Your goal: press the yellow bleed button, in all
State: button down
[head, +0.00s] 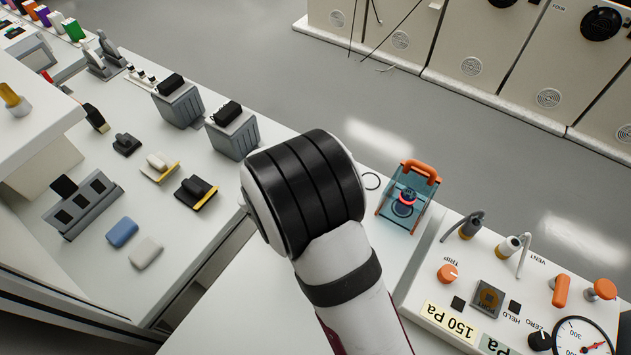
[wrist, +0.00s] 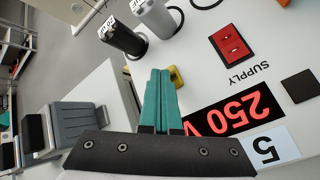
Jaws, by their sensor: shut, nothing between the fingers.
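In the wrist view, a small yellow piece (wrist: 177,77), which looks like the yellow button, shows on the white panel (wrist: 203,75). It is partly hidden behind the tips of my gripper (wrist: 161,73), so I cannot tell whether they touch it. The teal fingers are shut together with nothing between them. In the head view my own arm covers the middle, and neither the fingers nor the yellow button can be seen.
In the wrist view, a black plug (wrist: 123,38) and a grey plug (wrist: 156,17) stand near the fingertips. A red SUPPLY switch (wrist: 231,42) and a red 250 V label (wrist: 232,112) lie right. In the head view, an orange-handled case (head: 408,196) stands beside my arm.

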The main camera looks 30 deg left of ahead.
dwell(0.4)
jog(key=shift+r, duration=0.85)
jog(key=shift+r, duration=2.5)
